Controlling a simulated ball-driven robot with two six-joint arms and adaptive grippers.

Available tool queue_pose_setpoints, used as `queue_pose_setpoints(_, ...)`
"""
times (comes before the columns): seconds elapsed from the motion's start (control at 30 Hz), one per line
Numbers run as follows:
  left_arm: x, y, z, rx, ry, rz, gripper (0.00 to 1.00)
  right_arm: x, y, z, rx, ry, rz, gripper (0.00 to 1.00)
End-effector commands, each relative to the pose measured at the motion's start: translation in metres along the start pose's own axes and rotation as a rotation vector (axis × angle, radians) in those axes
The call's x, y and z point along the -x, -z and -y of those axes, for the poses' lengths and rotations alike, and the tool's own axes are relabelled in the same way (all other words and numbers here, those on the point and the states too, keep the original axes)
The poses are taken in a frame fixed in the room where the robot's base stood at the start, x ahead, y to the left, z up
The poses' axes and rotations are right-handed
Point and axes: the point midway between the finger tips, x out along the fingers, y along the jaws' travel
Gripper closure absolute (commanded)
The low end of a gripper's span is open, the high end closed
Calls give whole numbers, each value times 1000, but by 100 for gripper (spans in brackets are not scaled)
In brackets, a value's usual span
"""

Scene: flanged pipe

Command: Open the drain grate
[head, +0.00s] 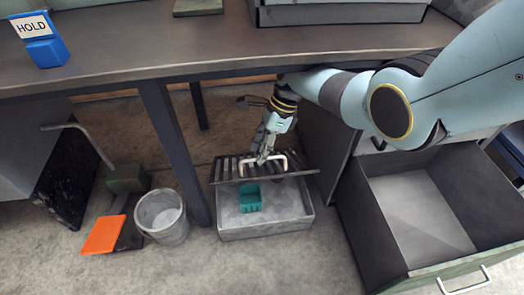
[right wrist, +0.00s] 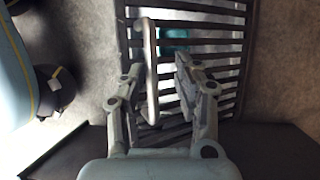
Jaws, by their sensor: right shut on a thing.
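The dark slatted drain grate (head: 226,169) is tilted up over the light grey drain box (head: 265,231). Its near edge stands above the box, and the front of the box interior shows below it. A pale U-shaped handle (head: 284,161) sits on the grate. My right gripper (head: 265,157) is shut on this handle. In the right wrist view the gripper (right wrist: 158,68) has a finger on each side of the handle (right wrist: 150,70), above the grate slats (right wrist: 230,70). A teal block-like thing (head: 250,198) lies in the box. My left gripper is out of view.
A workbench (head: 130,65) spans above, with a dark leg (head: 175,145) left of the box. A bucket (head: 162,218) and an orange-topped item (head: 104,235) stand at left. An open empty drawer (head: 415,215) is at right. The floor in front is clear.

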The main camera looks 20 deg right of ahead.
Motion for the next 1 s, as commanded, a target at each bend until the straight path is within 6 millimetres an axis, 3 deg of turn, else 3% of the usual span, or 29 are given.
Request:
queue_pose_setpoints(0.1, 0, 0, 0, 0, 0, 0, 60, 0, 1, 1, 0, 3, -1, 64)
queue_pose_setpoints(0.67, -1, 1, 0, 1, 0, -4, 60, -6, 2, -6, -4, -8, 1, 64)
queue_pose_setpoints(0.83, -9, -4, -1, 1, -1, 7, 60, -24, 9, -20, -5, -11, 1, 64)
queue_pose_setpoints(1.0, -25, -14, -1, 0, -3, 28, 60, -55, 22, -40, -6, -15, 0, 64)
